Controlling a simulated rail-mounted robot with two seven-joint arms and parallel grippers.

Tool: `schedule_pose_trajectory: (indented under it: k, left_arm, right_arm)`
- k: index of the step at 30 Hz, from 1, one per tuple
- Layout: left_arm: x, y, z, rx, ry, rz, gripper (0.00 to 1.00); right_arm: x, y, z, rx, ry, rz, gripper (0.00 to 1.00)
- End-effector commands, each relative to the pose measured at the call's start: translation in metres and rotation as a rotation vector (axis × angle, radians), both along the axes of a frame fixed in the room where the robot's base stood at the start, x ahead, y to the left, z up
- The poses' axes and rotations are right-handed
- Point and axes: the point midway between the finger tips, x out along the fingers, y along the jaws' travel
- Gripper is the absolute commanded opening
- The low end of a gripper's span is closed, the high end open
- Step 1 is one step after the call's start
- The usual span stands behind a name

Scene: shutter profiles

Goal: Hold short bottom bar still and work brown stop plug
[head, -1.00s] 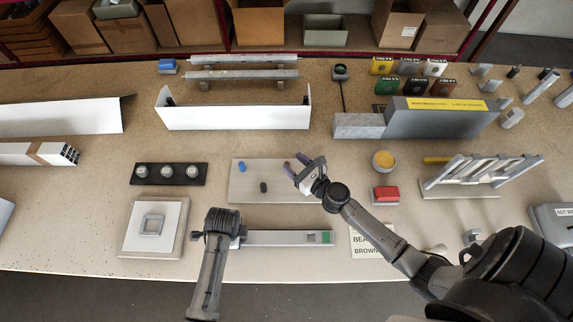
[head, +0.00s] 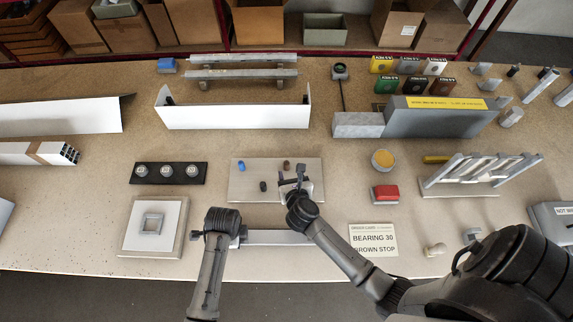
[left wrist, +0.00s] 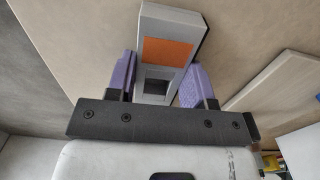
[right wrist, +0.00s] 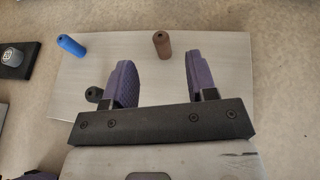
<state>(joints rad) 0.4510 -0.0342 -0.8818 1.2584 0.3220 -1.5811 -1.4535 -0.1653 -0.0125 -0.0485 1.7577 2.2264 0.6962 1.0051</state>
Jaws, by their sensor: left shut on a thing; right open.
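The short bottom bar (head: 275,238) lies near the table's front edge; my right arm hides its right end in the head view. My left gripper (head: 241,237) is shut on its left end, purple fingers on both sides. In the left wrist view the bar (left wrist: 157,23) shows an orange patch and a square opening. The brown stop plug (head: 287,165) stands on the pale board (head: 240,190). My right gripper (head: 297,178) is open and empty over the board, close to the plug. In the right wrist view the brown plug (right wrist: 162,43) is just beyond the gap between the fingers.
A blue plug (head: 242,167) and a black plug (head: 263,186) are also on the board. A card reading "BEARING 30 BROWN STOP" (head: 373,240) lies right of the bar. A red block (head: 384,194) and a yellow-topped round thing (head: 383,160) are right of the board.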

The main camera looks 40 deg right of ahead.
Motion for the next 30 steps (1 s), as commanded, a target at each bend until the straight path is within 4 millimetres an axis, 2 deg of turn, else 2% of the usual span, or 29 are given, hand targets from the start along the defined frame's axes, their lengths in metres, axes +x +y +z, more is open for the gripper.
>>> schedule_pose_trajectory:
  k: [3,11,21,30]
  left_arm:
    - [0.0,0.0,-0.001,0.0,0.001,0.0,0.15]
    - [0.0,0.0,-0.001,0.0,0.001,0.0,0.15]
    - [0.0,0.0,-0.001,0.0,0.001,0.0,0.15]
    - [0.0,0.0,-0.001,0.0,0.001,0.0,0.15]
  right_arm:
    - [0.011,-0.007,-0.005,-0.001,-0.001,0.001,0.52]
    - [0.022,-0.013,-0.011,-0.001,-0.001,0.0,0.52]
    - [0.054,-0.032,-0.026,-0.001,-0.001,0.001,0.52]
    - [0.059,-0.034,-0.028,0.0,-0.001,0.001,0.52]
